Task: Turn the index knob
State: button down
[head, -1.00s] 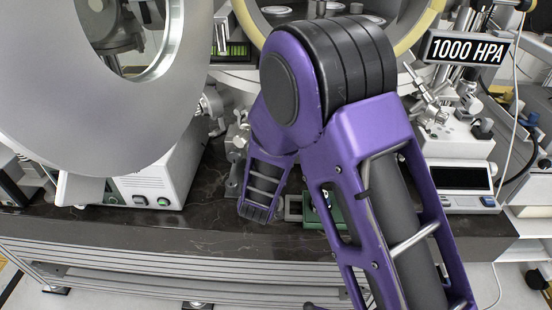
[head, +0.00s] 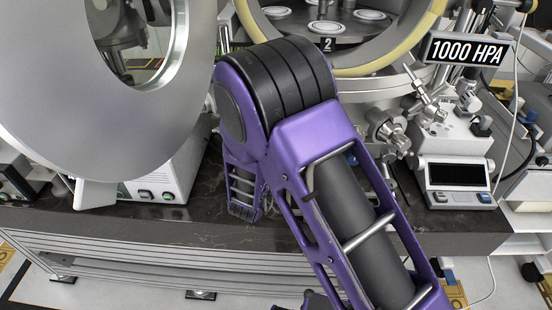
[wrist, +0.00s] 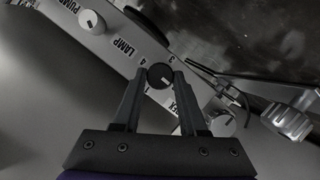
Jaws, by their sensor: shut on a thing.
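The index knob (wrist: 160,72) shows in the wrist view as a small dark round knob with a white pointer line, which points to the lower right. It sits on a pale panel (wrist: 113,22) with the figures 4, 3 and 1 around it; the INDEX lettering is partly covered by my right finger. My gripper (wrist: 160,78) is shut on the knob, one finger on each side. In the head view my purple arm hides the gripper and the knob.
On the same panel are a pale PUMP knob (wrist: 91,20) and LAMP lettering (wrist: 124,46). A metal fitting (wrist: 288,120) stands at the right. In the head view a large metal door (head: 95,95) fills the left, and an open round chamber (head: 345,62) stands behind my arm.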

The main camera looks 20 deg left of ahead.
jog(key=shift+c, duration=2.2)
grip_release()
jog(key=p+v, duration=0.1)
jog(key=v, duration=1.6)
jog(key=shift+s, duration=0.2)
jog(key=shift+a, duration=0.1)
